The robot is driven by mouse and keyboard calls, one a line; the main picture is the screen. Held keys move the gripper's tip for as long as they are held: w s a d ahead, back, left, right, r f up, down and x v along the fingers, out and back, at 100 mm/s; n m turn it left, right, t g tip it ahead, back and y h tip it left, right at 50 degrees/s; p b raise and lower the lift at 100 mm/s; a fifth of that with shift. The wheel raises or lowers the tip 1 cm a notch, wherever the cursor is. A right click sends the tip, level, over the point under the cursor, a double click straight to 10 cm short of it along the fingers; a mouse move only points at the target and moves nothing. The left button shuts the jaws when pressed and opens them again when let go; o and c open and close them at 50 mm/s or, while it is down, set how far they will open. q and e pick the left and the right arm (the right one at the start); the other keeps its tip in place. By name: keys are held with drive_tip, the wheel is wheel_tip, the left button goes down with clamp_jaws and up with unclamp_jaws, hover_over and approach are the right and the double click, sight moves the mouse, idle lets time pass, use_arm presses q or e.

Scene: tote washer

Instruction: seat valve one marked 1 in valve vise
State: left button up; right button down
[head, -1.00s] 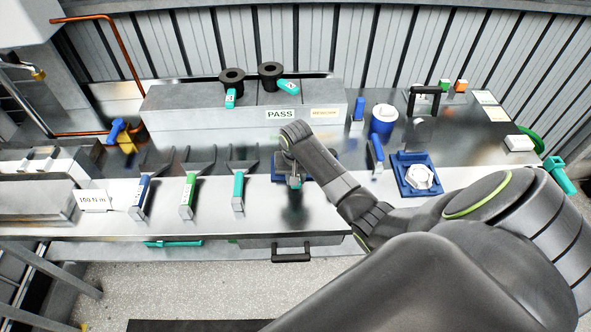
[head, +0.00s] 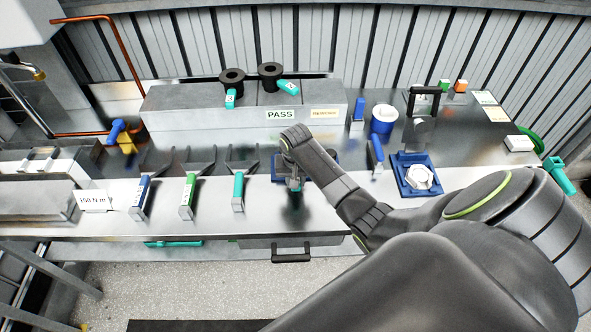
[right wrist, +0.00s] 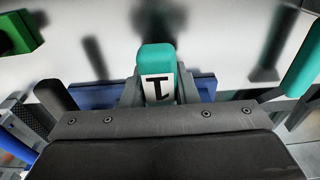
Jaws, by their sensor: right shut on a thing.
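My right gripper (head: 294,184) is low over the front middle of the bench. In the right wrist view, the gripper (right wrist: 157,98) is shut on a teal-handled piece, valve one (right wrist: 155,58), whose white label reads 1. The valve's lower part is hidden by the gripper. A blue base (head: 329,160), which looks like the valve vise, lies just behind the gripper and is largely covered by my arm. It also shows in the right wrist view (right wrist: 90,96). I cannot tell whether the valve touches it. My left gripper is not in view.
Blue, green (head: 188,192) and teal (head: 238,190) handled tools lie to the left. Two black rings (head: 232,76) with teal tags sit on the PASS box (head: 200,108) behind. A blue fixture (head: 404,186) with a white hex part stands to the right.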

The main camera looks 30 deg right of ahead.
idle(0.3)
drive_tip(key=shift+c, duration=2.4)
unclamp_jaws()
drive_tip(key=shift+f, duration=0.1)
drive_tip(key=shift+s+r+p, duration=0.1)
drive_tip(key=shift+r+p, duration=0.85)
drive_tip(key=shift+r, duration=0.4)
drive_tip(key=shift+s+a+r, duration=0.1)
drive_tip(key=shift+s+r, duration=0.05)
drive_tip(key=shift+r, duration=1.45)
drive_tip(key=shift+s+a+r, duration=0.1)
drive_tip(key=shift+s+r, duration=0.05)
drive_tip(key=shift+r, duration=1.45)
